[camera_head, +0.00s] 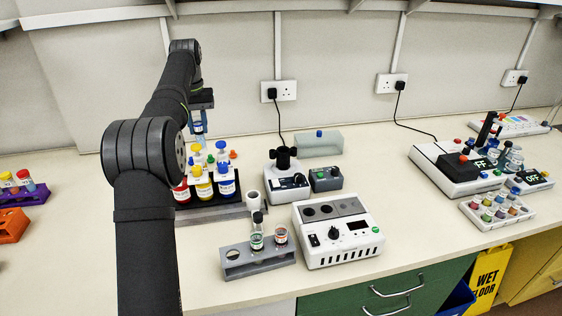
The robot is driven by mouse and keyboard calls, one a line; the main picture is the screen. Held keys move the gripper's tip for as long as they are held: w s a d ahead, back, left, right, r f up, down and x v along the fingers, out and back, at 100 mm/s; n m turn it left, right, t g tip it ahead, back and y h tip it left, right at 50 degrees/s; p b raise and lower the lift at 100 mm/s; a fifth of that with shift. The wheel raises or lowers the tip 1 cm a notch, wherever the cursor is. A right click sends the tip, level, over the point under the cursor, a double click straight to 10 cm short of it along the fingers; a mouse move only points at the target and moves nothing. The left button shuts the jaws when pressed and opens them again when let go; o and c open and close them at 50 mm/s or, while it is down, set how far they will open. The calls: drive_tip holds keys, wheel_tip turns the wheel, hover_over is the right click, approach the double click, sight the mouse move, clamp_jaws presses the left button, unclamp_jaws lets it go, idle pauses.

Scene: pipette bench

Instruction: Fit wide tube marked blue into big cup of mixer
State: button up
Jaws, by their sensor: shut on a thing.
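My gripper (201,103) hangs at the far end of my arm, above the bottle stand, small in the view. It is shut on a clear tube (200,123) with a bluish tint, which I take to be the wide tube marked blue. The tube hangs roughly upright below the jaws; its marking is too small to read. The mixer (288,187) is a white-and-dark unit to the right of the gripper, with a black cup head (284,158) on top. The tube is apart from the mixer, and the inside of the cups cannot be made out.
A stand holds red, yellow (203,188) and blue (226,184) labelled bottles below the gripper. A white cup (253,200) stands beside the mixer. A grey rack (260,262) with two tubes and a white dial device (340,249) stand in front. A grey box (319,146) is behind.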

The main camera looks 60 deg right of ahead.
drive_tip(key=s+d+f+m, duration=0.2)
drive_tip(key=s+d+m, duration=0.1)
drive_tip(key=s+d, duration=1.2)
drive_tip(key=shift+s+d+m, duration=0.3)
drive_tip(key=shift+s+d, duration=0.05)
drive_tip(key=shift+s, duration=2)
drive_tip(key=shift+f, duration=1.45)
drive_tip(key=shift+f, duration=0.35)
drive_tip(key=o, duration=0.9)
